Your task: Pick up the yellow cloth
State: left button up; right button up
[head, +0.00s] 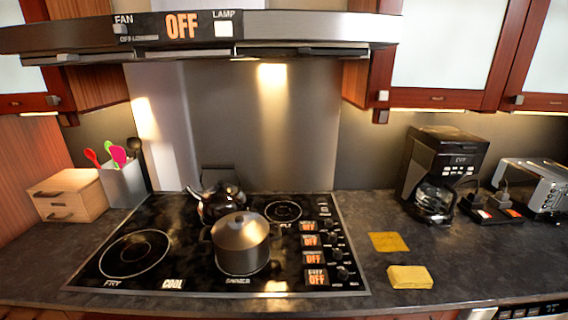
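Two yellow items lie on the dark countertop right of the cooktop. A flat, darker yellow square (388,242) lies farther back and looks like a thin cloth. A paler, thicker yellow piece (410,277) lies just in front of it, near the counter's front edge. It looks like a folded cloth or a sponge; I cannot tell which. The two are apart, with a small gap between them. Neither of my grippers is in view, and nothing covers the yellow items.
The cooktop (130,254) holds a lidded pot (241,245) and a black kettle (222,201). A coffee maker (440,165) and a toaster (535,185) stand at the back right. The range hood (290,30) overhangs the cooktop. Counter (480,265) right of the yellow items is clear.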

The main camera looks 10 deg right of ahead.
aim_at(406, 276)
jog(key=z, duration=1.5)
jog(key=l+u, duration=0.5)
jog(key=l, duration=0.15)
jog(key=l+u, duration=0.45)
jog(key=l, duration=0.25)
